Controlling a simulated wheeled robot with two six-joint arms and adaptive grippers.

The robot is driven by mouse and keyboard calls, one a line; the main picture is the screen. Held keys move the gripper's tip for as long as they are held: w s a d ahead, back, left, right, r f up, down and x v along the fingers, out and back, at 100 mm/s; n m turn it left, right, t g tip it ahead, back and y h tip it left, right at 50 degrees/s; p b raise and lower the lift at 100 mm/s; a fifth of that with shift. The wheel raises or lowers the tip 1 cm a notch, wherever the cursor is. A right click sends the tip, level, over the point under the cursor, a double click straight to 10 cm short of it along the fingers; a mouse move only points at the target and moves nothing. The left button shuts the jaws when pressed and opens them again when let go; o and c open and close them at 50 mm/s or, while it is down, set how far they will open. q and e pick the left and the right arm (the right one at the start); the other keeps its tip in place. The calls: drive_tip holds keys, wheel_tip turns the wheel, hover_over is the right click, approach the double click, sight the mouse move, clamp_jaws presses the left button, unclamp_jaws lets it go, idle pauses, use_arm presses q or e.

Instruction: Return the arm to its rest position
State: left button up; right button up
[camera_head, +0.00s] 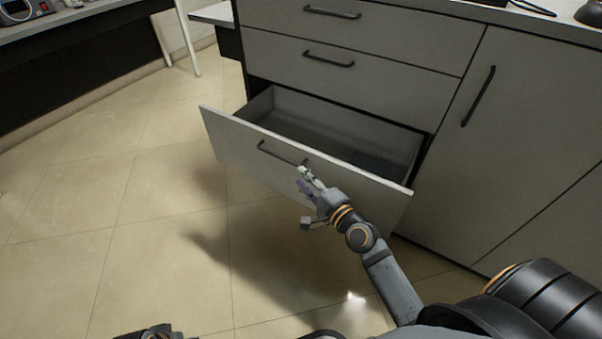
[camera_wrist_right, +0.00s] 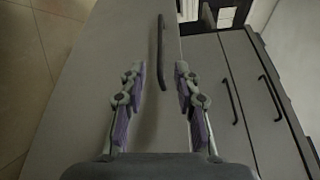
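My right arm reaches down to the open bottom drawer (camera_head: 225,140). My right gripper (camera_head: 305,176) is at the drawer front, close to the right end of its dark handle (camera_head: 280,154). In the right wrist view the two fingers of my right gripper (camera_wrist_right: 159,78) stand apart with nothing held between them. The handle (camera_wrist_right: 161,50) shows ahead, in line with the gap. I cannot tell whether a finger touches it. The drawer is pulled out and looks empty inside. My left gripper does not clearly show.
Two shut drawers (camera_head: 355,75) are above the open one. A cabinet door (camera_head: 500,150) with a vertical handle is to the right. A dark bench (camera_head: 80,70) stands at the far left. The tiled floor (camera_head: 130,200) left of the drawer is clear.

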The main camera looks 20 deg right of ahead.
drive_tip(key=s+a+f+n+g+h, duration=0.1)
drive_tip(key=s+f+n+g+h, duration=0.1)
drive_tip(key=s+f+n+g, duration=1.1)
drive_tip(key=s+d+f+n+g+h+p, duration=0.1)
drive_tip(key=s+d+f+n+h+p, duration=0.1)
drive_tip(key=s+d+f+p, duration=0.45)
drive_tip(key=s+d+f+n+g+h+p, duration=0.15)
drive_tip(key=s+f+p, duration=0.25)
drive_tip(key=s+p, duration=0.6)
use_arm(q)
drive_tip(key=s+a+f+p, duration=0.2)
drive_tip(key=s+a+p, duration=0.1)
drive_tip(key=s+p, duration=0.3)
drive_tip(key=s+a+f+y+p, duration=0.1)
drive_tip(key=s+a+f+p, duration=0.2)
drive_tip(key=s, duration=0.8)
drive_tip(key=p, duration=0.2)
drive_tip(key=shift+s+f+g+p, duration=0.2)
drive_tip(key=shift+f+g+p, duration=0.1)
drive_tip(key=shift+p, duration=0.1)
use_arm(e)
drive_tip(key=s+d, duration=0.2)
drive_tip(key=s, duration=0.9)
drive_tip(key=shift+s+d+f+n, duration=0.25)
drive_tip(key=shift+s+d+n, duration=0.1)
drive_tip(key=shift+s+n, duration=0.1)
